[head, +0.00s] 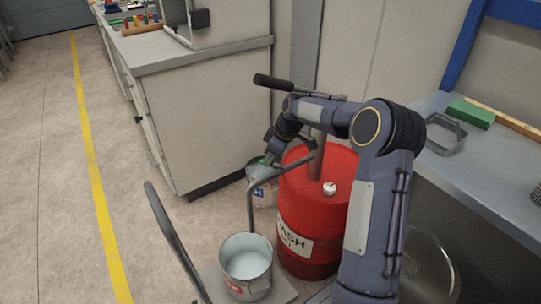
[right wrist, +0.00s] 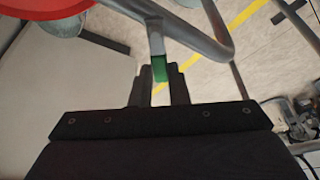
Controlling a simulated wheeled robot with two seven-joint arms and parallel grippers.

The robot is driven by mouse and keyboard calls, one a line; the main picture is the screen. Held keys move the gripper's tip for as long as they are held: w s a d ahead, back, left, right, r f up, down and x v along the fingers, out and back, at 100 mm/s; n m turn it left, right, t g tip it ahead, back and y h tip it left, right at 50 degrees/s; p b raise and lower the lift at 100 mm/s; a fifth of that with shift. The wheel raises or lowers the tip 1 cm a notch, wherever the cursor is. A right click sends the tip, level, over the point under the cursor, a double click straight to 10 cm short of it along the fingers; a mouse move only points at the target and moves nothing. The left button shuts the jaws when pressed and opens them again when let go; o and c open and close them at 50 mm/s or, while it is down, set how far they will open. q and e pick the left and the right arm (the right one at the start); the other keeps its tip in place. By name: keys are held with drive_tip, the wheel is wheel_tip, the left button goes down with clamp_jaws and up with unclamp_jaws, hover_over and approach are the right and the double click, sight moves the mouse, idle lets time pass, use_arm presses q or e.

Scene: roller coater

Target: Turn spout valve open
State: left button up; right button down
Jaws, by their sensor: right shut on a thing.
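A red drum (head: 318,210) stands on a low grey platform with a pump on top. The pump has a black-gripped handle (head: 273,81) and a grey spout pipe (head: 270,172) that bends down over a metal bucket (head: 246,264). In the right wrist view my right gripper (right wrist: 160,90) is shut on a small green valve handle (right wrist: 160,69) at the end of a grey bar. The valve body is hard to make out. My left gripper is not in view.
A grey trolley handle (head: 168,232) rises left of the bucket. A container (head: 260,185) stands behind the spout. A cabinet (head: 205,120) is at the back and a workbench (head: 485,180) at the right. The floor at left is clear.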

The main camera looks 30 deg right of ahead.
idle(0.4)
drive_tip(key=c, duration=1.4)
unclamp_jaws()
drive_tip(key=shift+w+d+f+m+t+h+b, duration=0.1)
drive_tip(key=shift+w+d+m+t+h+b, duration=0.1)
drive_tip(key=shift+m+b, duration=0.3)
drive_tip(key=shift+w+d+m+t+h+b, duration=0.1)
drive_tip(key=shift+m+h+b, duration=0.1)
drive_tip(key=shift+m, duration=0.5)
wheel_tip(320, 180, up, 7)
drive_tip(key=s+d+m+h, duration=0.2)
drive_tip(key=m, duration=0.3)
drive_tip(key=s+a+f+y+b, duration=0.1)
drive_tip(key=s+a+f+b, duration=0.3)
drive_tip(key=s, duration=0.5)
drive_tip(key=s+a+f+m+t+y+b, duration=0.1)
drive_tip(key=s+a+f+b, duration=0.2)
drive_tip(key=s+b, duration=0.3)
drive_tip(key=s+a+f+m+y+b, duration=0.1)
drive_tip(key=s+a+f+b, duration=0.3)
drive_tip(key=s, duration=0.7)
drive_tip(key=shift+s+a+f+b, duration=0.15)
drive_tip(key=shift+a+b, duration=0.25)
drive_tip(key=shift+a, duration=0.15)
drive_tip(key=shift+s+a+f+b, duration=0.15)
drive_tip(key=shift+a+b, duration=0.2)
drive_tip(key=shift+a, duration=0.2)
